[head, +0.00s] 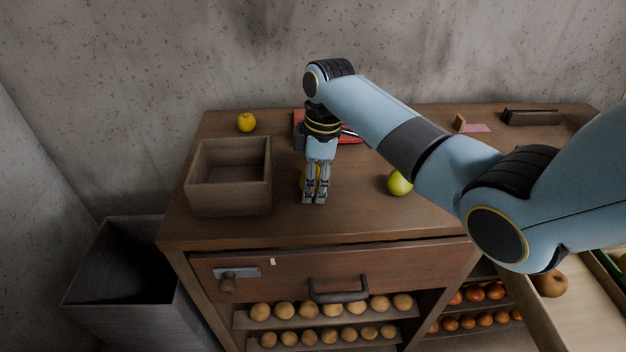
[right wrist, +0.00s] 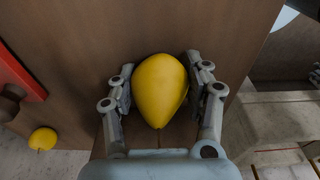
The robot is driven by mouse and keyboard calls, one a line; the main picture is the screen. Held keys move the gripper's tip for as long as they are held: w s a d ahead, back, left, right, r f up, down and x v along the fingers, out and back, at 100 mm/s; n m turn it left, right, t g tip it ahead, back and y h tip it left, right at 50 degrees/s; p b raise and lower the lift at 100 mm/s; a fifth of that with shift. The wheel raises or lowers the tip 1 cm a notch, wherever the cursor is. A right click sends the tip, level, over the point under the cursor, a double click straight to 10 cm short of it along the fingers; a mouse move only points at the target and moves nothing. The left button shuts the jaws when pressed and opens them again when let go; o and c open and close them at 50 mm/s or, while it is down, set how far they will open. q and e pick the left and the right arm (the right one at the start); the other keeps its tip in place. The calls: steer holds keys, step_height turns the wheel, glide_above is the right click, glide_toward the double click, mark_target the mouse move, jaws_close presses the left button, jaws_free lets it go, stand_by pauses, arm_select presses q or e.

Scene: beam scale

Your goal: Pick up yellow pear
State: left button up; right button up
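The yellow pear (right wrist: 160,88) lies between the two fingers of my right gripper (right wrist: 160,90) in the right wrist view. One finger is on each side, very close to the skin; I cannot tell whether both pads press on it. In the head view my right gripper (head: 315,198) points down over the middle of the table, and it hides most of the pear (head: 303,180). I cannot tell whether the pear rests on the tabletop.
An open wooden box (head: 228,206) stands left of the gripper. A yellow apple (head: 246,122) lies behind the box, and a green-yellow fruit (head: 398,184) lies to the right. A red object (head: 349,137) sits behind the gripper. The front tabletop (head: 340,224) is clear.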

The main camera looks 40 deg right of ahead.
steer(key=c, duration=0.6)
steer(key=shift+r, duration=0.1)
